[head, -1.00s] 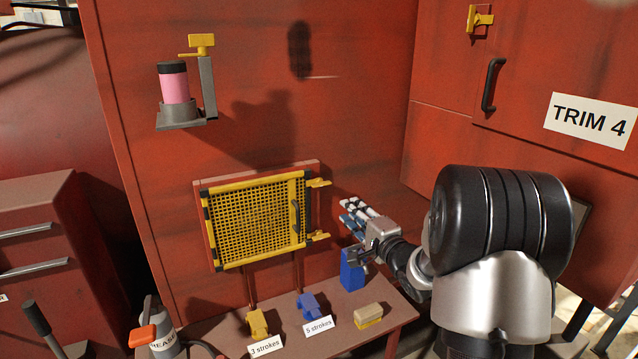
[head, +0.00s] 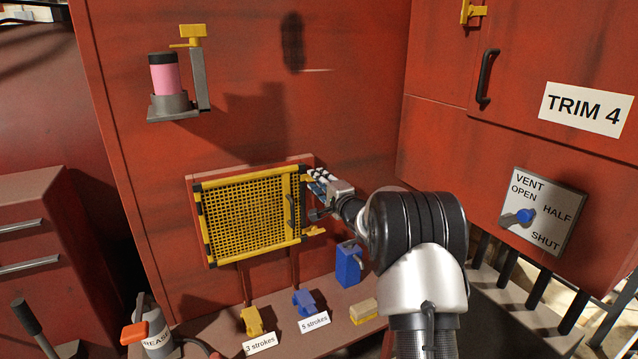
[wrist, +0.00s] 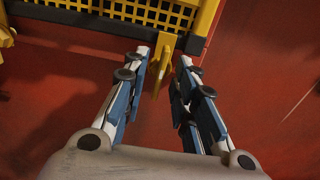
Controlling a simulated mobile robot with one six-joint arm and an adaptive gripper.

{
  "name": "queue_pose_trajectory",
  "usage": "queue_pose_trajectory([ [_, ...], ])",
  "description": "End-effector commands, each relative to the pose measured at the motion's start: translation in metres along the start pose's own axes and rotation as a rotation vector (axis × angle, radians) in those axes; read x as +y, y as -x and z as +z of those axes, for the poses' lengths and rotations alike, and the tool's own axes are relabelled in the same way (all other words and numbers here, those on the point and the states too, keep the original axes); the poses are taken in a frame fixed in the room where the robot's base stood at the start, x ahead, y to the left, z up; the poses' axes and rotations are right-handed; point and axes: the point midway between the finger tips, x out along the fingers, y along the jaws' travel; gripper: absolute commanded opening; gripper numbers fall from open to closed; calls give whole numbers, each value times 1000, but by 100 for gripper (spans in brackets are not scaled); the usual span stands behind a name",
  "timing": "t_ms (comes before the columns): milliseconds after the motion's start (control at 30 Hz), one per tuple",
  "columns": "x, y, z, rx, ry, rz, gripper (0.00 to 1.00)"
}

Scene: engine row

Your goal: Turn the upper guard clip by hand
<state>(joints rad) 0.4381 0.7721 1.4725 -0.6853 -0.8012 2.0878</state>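The yellow mesh guard (head: 248,217) is shut on the red wall, with a dark handle near its right side. The upper guard clip (head: 308,178) sticks out from its upper right edge. The lower guard clip (head: 315,231) sticks out below it. My gripper (head: 318,178) is at the upper clip, partly covering it. In the wrist view my gripper (wrist: 163,60) is open, its fingers on either side of the upper clip (wrist: 163,72). I see gaps between the clip and both fingers. The clip's mount is close to the guard's dark corner.
Below the guard, a bench (head: 230,325) carries a yellow pump marked 3 strokes (head: 254,321), a blue one marked 5 strokes (head: 305,302), a blue can (head: 348,264) and a tan block (head: 363,309). A vent dial (head: 525,216) is at right.

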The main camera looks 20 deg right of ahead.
Motion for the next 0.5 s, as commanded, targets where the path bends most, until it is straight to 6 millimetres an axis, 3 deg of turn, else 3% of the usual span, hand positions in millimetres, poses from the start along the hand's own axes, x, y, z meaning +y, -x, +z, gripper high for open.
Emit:
queue_pose_trajectory([
  [233, 0, 0, 0, 0, 0, 1, 25],
  [500, 0, 0, 0, 0, 0, 0, 7],
])
